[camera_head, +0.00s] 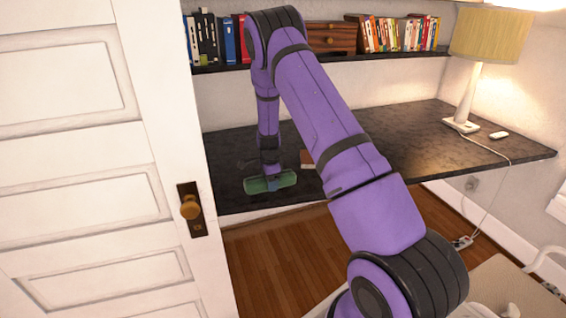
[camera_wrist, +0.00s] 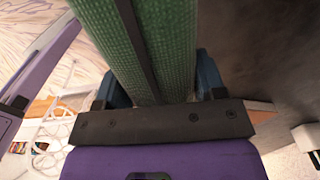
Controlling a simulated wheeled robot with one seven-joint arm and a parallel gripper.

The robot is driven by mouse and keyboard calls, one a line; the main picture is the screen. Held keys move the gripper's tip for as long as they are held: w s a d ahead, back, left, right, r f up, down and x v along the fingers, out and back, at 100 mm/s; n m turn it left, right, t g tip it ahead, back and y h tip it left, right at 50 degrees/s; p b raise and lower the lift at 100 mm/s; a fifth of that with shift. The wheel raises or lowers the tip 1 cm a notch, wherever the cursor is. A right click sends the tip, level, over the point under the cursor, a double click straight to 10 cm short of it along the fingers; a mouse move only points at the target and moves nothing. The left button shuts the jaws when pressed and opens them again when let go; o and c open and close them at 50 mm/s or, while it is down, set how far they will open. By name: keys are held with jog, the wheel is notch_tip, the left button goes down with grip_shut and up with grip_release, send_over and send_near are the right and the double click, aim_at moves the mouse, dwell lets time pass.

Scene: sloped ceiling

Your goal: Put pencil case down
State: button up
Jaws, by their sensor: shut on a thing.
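A green pencil case (camera_head: 258,185) is at my gripper (camera_head: 268,181) over the front part of the dark desk (camera_head: 235,198) in the head view. My gripper points down and is shut on the pencil case. In the wrist view, the woven green case (camera_wrist: 180,40) with a dark lengthwise strip fills the space between the blue fingers of my gripper (camera_wrist: 160,85). I cannot tell whether the case touches the desk top.
A white door (camera_head: 90,150) with a brass knob stands at the left, close to the desk. A lamp (camera_head: 477,60) stands at the desk's right. A shelf with books (camera_head: 395,34) runs above. A small brown object (camera_head: 307,159) lies behind the arm. The desk's right half looks mostly clear.

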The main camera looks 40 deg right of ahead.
jog(key=w+d, duration=0.1)
jog(key=w, duration=0.4)
jog(key=w+d+f, duration=0.1)
jog(key=w, duration=0.3)
jog(key=w+d, duration=0.1)
jog(key=w, duration=0.4)
jog(key=shift+w+f, duration=0.25)
jog(key=shift+w, duration=0.05)
jog(key=shift+w+f, duration=0.1)
jog(key=shift+w, duration=0.1)
jog(key=shift+f, duration=1.6)
jog(key=shift+f, duration=0.1)
jog(key=o, duration=1)
jog(key=shift+f, duration=0.1)
